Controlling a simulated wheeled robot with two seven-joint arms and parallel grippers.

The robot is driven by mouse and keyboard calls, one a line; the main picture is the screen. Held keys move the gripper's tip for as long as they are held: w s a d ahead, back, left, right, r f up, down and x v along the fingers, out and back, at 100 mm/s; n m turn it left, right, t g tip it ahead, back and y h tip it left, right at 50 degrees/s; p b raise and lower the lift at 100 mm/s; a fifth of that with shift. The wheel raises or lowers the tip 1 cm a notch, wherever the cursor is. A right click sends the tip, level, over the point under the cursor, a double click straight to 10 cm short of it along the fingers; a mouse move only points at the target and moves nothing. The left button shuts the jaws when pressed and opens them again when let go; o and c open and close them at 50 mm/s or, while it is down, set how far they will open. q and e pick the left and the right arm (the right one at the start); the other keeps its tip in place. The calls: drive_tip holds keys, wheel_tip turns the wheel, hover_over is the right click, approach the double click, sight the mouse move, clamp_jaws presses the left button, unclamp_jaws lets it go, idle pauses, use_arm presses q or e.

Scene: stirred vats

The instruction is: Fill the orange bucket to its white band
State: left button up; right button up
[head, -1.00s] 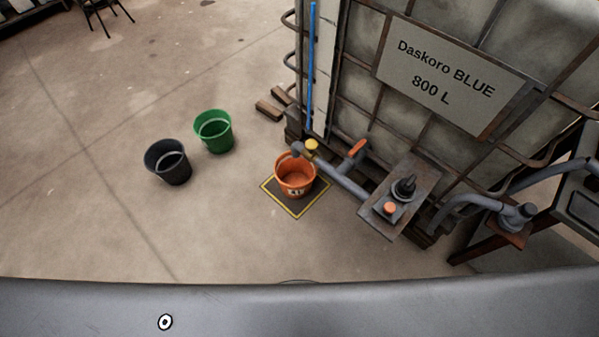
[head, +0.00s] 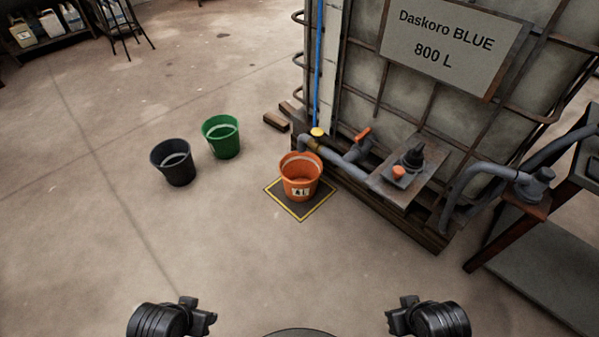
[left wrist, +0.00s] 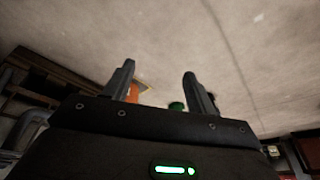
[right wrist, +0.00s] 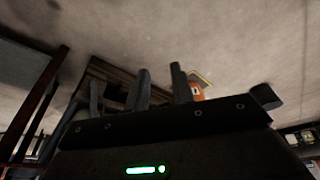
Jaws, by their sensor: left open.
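The orange bucket (head: 300,183) stands upright on a dark, yellow-edged floor mat (head: 301,214). It has a white label in front and a pale band inside; I see no liquid in it. The grey outlet pipe (head: 335,158) ends above its back rim, with a yellow cap (head: 317,132) on top. An orange lever (head: 362,135) sits on this pipe by the vat. A plate beside it carries a black knob and an orange button (head: 399,172). My left gripper (left wrist: 159,69) is open and empty. My right gripper (right wrist: 160,69) is also empty, its fingers apart. Both are far from the bucket.
The Daskoro BLUE vat (head: 400,85) stands behind, with a blue sight tube (head: 317,60). A black bucket (head: 173,165) and a green bucket (head: 221,138) stand to the left. A bench (head: 545,240) with a hose is at right. The front floor is clear.

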idle(0.3)
use_arm(q)
drive_tip(key=shift+w+f, duration=0.1)
use_arm(e)
drive_tip(key=shift+f, duration=0.1)
